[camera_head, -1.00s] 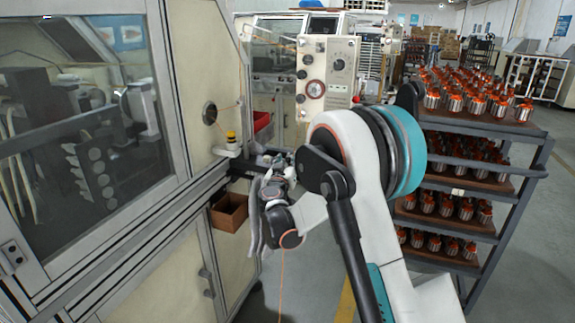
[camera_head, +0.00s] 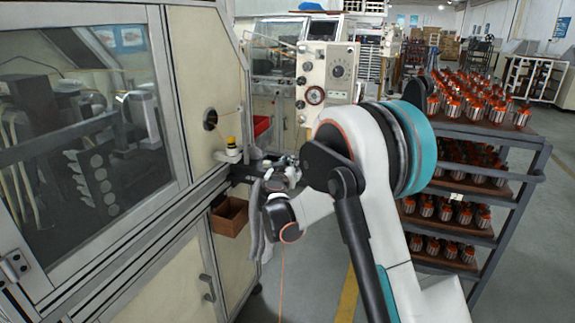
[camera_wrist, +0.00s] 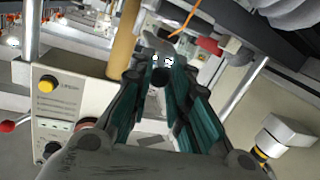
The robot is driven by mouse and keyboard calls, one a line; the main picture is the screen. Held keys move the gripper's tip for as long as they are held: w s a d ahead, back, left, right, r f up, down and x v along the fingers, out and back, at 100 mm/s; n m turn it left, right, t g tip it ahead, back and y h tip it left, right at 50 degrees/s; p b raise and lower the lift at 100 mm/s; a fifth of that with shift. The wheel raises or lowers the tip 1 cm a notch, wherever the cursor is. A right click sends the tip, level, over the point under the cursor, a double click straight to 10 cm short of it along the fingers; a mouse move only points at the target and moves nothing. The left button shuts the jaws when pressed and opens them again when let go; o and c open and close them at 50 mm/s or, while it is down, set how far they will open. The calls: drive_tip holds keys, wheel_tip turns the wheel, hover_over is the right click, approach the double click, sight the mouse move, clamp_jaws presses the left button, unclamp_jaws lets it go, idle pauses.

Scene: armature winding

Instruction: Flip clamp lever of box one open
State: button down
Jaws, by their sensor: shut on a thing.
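In the head view my gripper (camera_head: 279,170) is small and partly hidden by my arm, beside the machine's side arm. In the wrist view my gripper (camera_wrist: 161,73) has its two teal-lined fingers closed around a small dark and grey part at their tips. This part, seemingly the clamp lever (camera_wrist: 158,50), is mostly hidden by the fingers. I cannot tell how far the lever is turned. Which unit is box one is not clear from these views.
The machine cabinet (camera_head: 205,95) stands close on the left, with a small brown bin (camera_head: 229,215) below. A control box (camera_head: 327,75) with dials stands behind. A rack (camera_head: 490,130) of armatures is on the right. An orange wire (camera_wrist: 187,32) crosses near the fingertips.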

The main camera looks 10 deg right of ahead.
drive_tip(key=r+g+p, duration=0.1)
drive_tip(key=w+r+g+y+p, duration=0.1)
drive_tip(key=p, duration=0.1)
drive_tip(key=d+r+g+p, duration=0.1)
drive_tip(key=p, duration=0.1)
drive_tip(key=shift+w+r+m+y, duration=0.15)
drive_tip(key=shift+r+m+y, duration=0.1)
drive_tip(key=shift+m+y, duration=0.05)
drive_tip(key=shift+w+d+r+g+y+p, duration=0.25)
drive_tip(key=shift+w+r+g+y+p, duration=0.25)
drive_tip(key=shift+g+p, duration=0.55)
drive_tip(key=w+d+r+g+y+p, duration=0.1)
drive_tip(key=g+p, duration=0.1)
drive_tip(key=p, duration=0.1)
drive_tip(key=shift+w+r+m, duration=0.15)
drive_tip(key=shift+w+m, duration=0.05)
drive_tip(key=shift+m, duration=0.1)
drive_tip(key=shift+w+d+r+g+y+p, duration=0.15)
drive_tip(key=shift+w+d+g+y+p, duration=0.2)
drive_tip(key=shift+g+p, duration=0.3)
drive_tip(key=shift+w+d+r+g+y+p, duration=0.15)
drive_tip(key=shift+w+g+y+p, duration=0.2)
drive_tip(key=shift+w+g+p, duration=0.2)
drive_tip(key=shift+w+d+g+y+p, duration=0.65)
drive_tip(key=shift+g+p, duration=0.4)
drive_tip(key=shift+p, duration=0.3)
drive_tip(key=shift+w, duration=0.1)
drive_tip(key=shift+f, duration=0.1)
drive_tip(key=c, duration=1.5)
unclamp_jaws()
